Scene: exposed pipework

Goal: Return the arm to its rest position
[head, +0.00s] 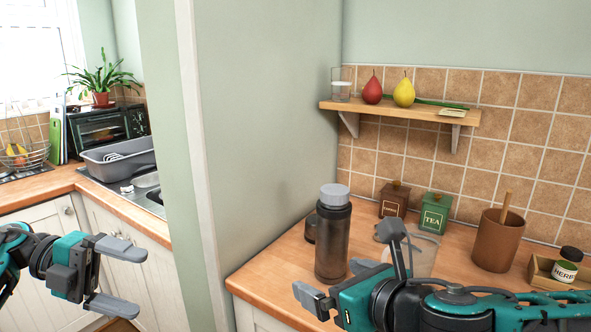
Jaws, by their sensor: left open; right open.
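My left arm comes in from the lower left. Its teal and grey gripper (118,277) is open and empty, in front of the white cabinet doors (45,235). My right arm reaches in from the lower right. Its gripper (350,264) is open, with its fingers apart, in front of the wooden counter (270,262). The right gripper and arm hide part of the counter and a clear container (422,258).
Tea tin (434,213), brown tin (394,199), brown pot (498,240) and herb jar (566,266) stand on the right counter. A shelf (400,109) above holds a red pear (372,90) and a yellow pear (404,92). A wall (265,130) separates the sink area.

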